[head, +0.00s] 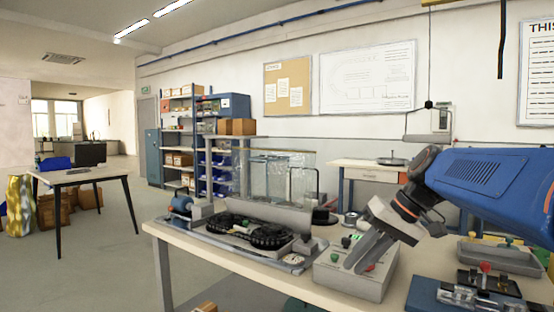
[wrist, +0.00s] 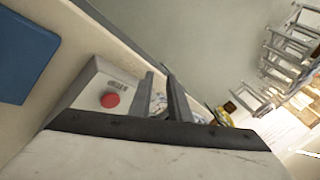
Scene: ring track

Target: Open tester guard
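The tester (head: 222,238) stands on the workbench and holds a black looped track part (head: 262,234). I cannot tell whether the guard is open or shut. My gripper (head: 360,262) is over the grey control box (head: 370,283), right of the tester and apart from the guard. In the wrist view, my gripper (wrist: 164,95) has a gap between its two fingers and holds nothing visible. The control box's red button (wrist: 110,99) is left of the fingers.
A blue-based fixture (head: 435,298) and a grey tray (head: 500,257) lie on the bench at the right. A spool (head: 350,218) and a black disc (head: 323,217) are behind the control box.

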